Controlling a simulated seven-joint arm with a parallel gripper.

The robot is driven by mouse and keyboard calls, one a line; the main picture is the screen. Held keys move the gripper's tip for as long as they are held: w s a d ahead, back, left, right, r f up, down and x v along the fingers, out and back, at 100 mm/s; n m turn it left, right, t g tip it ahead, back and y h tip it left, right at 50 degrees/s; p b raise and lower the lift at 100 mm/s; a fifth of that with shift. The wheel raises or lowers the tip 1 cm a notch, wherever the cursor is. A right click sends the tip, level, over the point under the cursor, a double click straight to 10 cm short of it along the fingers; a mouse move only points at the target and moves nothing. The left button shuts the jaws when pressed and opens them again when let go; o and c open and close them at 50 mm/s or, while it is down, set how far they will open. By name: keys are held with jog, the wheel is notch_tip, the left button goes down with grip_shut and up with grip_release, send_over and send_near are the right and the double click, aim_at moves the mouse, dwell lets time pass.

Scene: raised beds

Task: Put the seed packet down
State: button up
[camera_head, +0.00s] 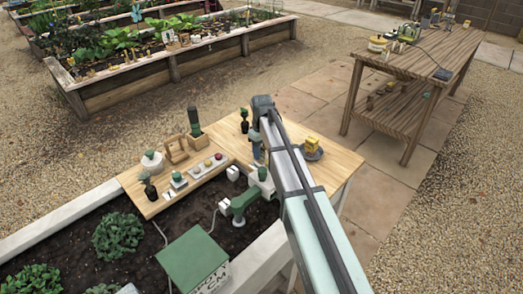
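I cannot clearly make out a seed packet. My arm reaches in from the lower right, bends over the wooden bench top (290,106), and its end points down beside the bench's inner edge. My gripper (260,166) is small and partly hidden by my own arm links. I cannot tell whether its fingers are open or shut, or whether anything is between them. A small yellow item (312,143) sits on a dark round base on the bench, right of my arm; it is too small to identify.
A tray with round buttons (207,165), a wooden rack (176,150), a dark green bottle-like item (194,121) and small plants stand on the bench's left part. A green-topped box (193,257) and a green pipe-like fixture (241,201) are over the soil. Bench room shows right of my arm.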

notch_tip(320, 180, up, 12)
jog(key=shift+r, duration=0.15)
dwell(0.7)
